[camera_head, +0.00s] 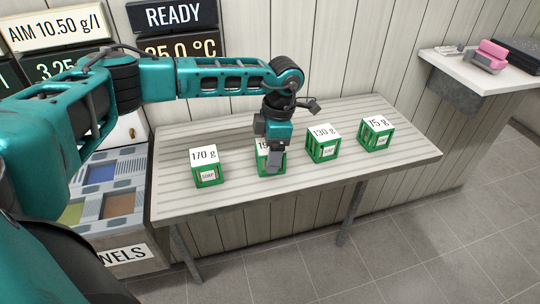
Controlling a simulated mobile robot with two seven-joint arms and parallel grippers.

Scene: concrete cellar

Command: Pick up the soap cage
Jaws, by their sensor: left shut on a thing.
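Several green cages with white tops stand in a row on a slatted table (230,137). The cage at the left reads 170 g (206,167). The second cage (263,164) is partly hidden by my left gripper, and its label shows only a first part like "19". The third cage reads 130 g (323,143). The one at the right reads 75 g (376,132). My left gripper (274,165) points down and is shut on the second cage. I cannot tell whether that cage is off the table. My right gripper is not in view.
A box of coloured panels (118,190) stands against the table's left end. A white shelf (485,72) at the upper right holds a pink item (491,50). Signs (172,15) hang on the back wall. The front of the table is bare.

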